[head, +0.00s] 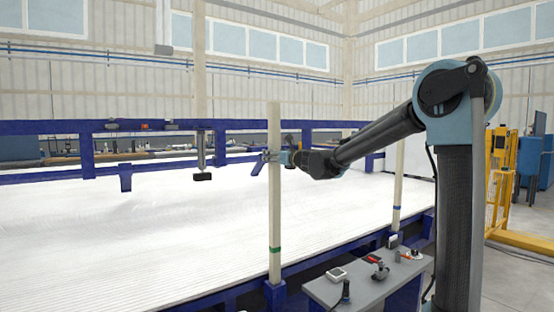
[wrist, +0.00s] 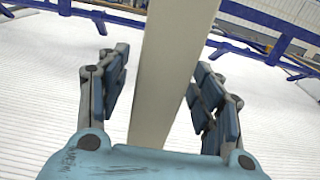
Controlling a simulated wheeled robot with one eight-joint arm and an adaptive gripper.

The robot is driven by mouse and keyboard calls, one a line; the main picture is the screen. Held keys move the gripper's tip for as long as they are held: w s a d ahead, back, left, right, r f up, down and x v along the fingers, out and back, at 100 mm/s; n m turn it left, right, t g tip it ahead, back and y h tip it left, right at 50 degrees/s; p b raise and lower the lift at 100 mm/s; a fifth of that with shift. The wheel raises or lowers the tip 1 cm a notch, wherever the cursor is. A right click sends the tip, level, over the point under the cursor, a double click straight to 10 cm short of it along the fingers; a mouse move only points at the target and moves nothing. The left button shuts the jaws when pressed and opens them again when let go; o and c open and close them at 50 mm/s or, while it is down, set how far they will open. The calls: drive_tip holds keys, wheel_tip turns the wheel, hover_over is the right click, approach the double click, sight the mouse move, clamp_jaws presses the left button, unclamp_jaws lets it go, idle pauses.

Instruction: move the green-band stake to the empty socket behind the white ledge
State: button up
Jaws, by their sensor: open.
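The green-band stake (head: 275,200) is a tall cream post standing upright, with its green band low down. Its foot is in a blue socket (head: 275,293) on the near blue rail. My gripper (head: 271,157) is at the stake's upper-middle part, coming in from the right. In the wrist view the stake (wrist: 172,60) runs between the two fingers of my gripper (wrist: 160,75), which are open with gaps on both sides. A blue bracket (head: 125,180) by the far rail looks empty; I cannot tell whether it is the target socket.
A wide white ribbed surface (head: 130,235) fills the left and middle. Blue rails (head: 60,128) run along the back. A blue-band stake (head: 397,185) stands to the right. A grey bench (head: 350,290) with small tools is at the front. A dark-ended fixture (head: 203,176) hangs behind.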

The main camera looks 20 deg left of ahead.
sight(277, 106)
clamp_jaws()
drive_tip(key=shift+r, duration=0.15)
drive_tip(key=shift+r, duration=4.3)
drive_tip(key=shift+r, duration=6)
